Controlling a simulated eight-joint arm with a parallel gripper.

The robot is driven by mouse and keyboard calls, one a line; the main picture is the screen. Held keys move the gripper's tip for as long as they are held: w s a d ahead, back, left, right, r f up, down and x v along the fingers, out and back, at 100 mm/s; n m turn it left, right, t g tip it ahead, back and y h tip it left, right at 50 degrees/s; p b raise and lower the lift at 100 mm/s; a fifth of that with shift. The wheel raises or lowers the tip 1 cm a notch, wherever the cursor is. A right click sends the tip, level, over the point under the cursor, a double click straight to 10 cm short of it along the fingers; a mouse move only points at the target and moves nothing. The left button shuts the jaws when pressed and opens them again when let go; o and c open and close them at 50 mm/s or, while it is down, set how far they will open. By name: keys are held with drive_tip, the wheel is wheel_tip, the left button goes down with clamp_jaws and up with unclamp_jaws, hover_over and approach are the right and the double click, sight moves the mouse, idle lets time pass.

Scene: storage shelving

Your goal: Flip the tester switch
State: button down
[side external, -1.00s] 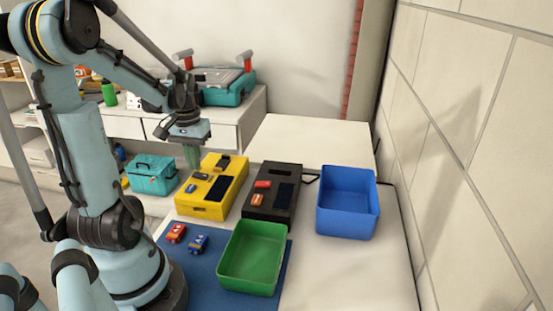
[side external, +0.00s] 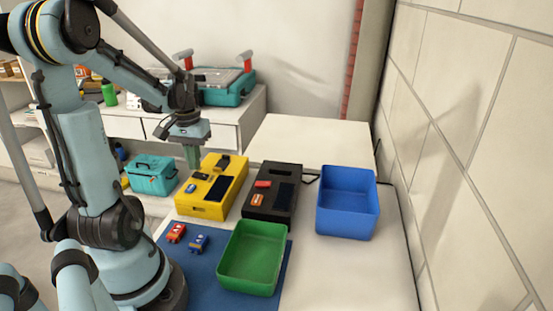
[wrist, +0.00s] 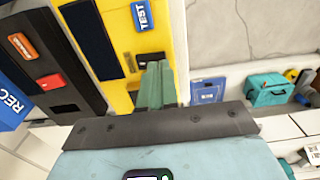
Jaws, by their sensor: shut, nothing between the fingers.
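The yellow tester box (side external: 212,201) stands on the white table, with a dark panel (side external: 221,188) and a blue label on top. In the wrist view the label (wrist: 142,14) reads TEST. A small black part (wrist: 149,58), which may be the switch, is set in the yellow surface beyond the label. My gripper (side external: 193,164) is shut and empty, pointing down by the far left edge of the tester. In the wrist view its green fingers (wrist: 156,84) overlap the near edge of the yellow box and sit beside the black part. I cannot tell whether they touch it.
A black box (side external: 258,211) with red and orange parts stands right of the tester. A teal case (side external: 152,176) sits lower, to the left.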

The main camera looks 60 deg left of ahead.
drive_tip(key=shift+f, duration=0.95)
idle(0.5)
drive_tip(key=shift+r, duration=3.55)
